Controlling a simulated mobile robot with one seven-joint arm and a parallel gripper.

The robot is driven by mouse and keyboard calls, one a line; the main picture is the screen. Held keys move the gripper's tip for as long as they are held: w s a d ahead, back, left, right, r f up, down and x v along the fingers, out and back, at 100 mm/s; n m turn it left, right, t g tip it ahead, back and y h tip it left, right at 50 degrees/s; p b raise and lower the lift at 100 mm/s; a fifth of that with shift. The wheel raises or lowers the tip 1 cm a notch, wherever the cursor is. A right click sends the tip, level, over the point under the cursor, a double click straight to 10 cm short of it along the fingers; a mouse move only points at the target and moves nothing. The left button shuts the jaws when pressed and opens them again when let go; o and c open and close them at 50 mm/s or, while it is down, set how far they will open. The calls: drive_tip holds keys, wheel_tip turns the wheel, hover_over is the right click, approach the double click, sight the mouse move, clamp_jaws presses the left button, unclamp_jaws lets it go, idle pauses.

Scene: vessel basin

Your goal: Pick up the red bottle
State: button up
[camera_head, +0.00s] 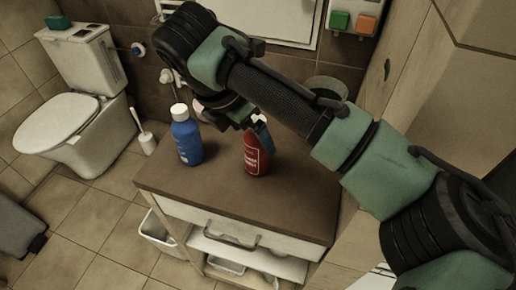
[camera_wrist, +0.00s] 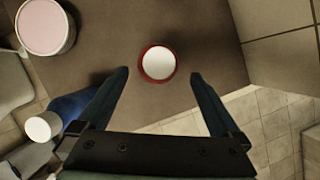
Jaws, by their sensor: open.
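The red bottle (camera_head: 257,162) stands upright on the brown cabinet top, with a pale label. In the wrist view the red bottle (camera_wrist: 158,78) is seen from above as a white cap with a red rim. My gripper (camera_wrist: 159,76) is open, pointing down, with one finger on each side of the bottle's top. Gaps show between the cap and both fingers, and nothing is held.
A blue bottle (camera_head: 187,143) with a white cap stands left of the red one. A round bowl (camera_head: 327,87) is at the back right. A round pink-topped container (camera_wrist: 45,27) shows in the wrist view. The cabinet top's front (camera_head: 230,203) is clear. A toilet (camera_head: 85,115) stands left.

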drive_tip(key=x, duration=0.5)
drive_tip(key=shift+w, duration=0.25)
drive_tip(key=shift+c, duration=0.2)
clamp_jaws()
